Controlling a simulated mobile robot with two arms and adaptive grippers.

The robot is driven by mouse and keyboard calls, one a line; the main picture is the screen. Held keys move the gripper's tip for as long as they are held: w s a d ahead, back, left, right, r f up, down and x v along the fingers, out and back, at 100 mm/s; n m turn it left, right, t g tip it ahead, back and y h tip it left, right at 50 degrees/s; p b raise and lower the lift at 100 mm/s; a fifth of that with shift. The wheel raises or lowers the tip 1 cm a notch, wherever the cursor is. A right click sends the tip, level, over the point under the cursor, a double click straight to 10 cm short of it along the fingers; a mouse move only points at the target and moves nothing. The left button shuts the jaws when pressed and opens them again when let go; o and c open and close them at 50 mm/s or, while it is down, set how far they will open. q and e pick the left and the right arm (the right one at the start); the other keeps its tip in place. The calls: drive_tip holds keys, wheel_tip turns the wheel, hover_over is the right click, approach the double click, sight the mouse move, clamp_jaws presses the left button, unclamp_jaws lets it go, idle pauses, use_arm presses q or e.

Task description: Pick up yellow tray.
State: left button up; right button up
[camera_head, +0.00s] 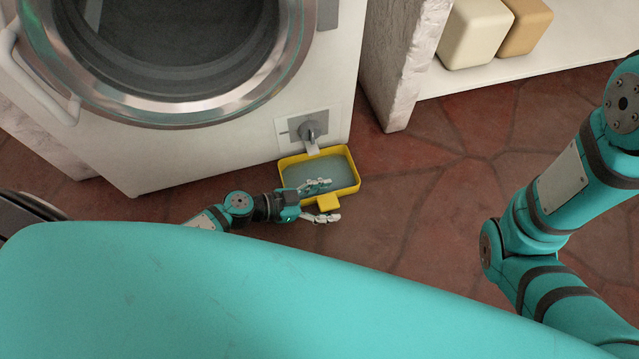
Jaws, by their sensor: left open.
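The yellow tray (350,190) sits on the floor against the front of the washing machine, below a small grey tap. It is a shallow rectangle with a yellow rim, a grey-blue inside that looks like liquid, and a yellow handle tab (328,202) on its near side. My left gripper (327,201) reaches in from the left at the tray's near side. Its fingers are open, one over the tray's near edge and one on the near side of the tab, with the tab between them. Whether they touch it I cannot tell. My right gripper is out of view.
The white washing machine (230,135) with its round door stands behind the tray. The grey tap (311,137) juts out just above the tray. A white shelf (535,62) with two boxes (476,35) is at the upper right. Red stone floor (420,205) is clear right of the tray.

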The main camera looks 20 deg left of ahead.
use_arm(q)
drive_tip(key=shift+w+d+f, duration=0.15)
drive_tip(key=shift+w+d, duration=0.1)
drive_tip(key=shift+d, duration=0.05)
drive_tip(key=shift+c, duration=0.2)
drive_tip(key=c, duration=1.4)
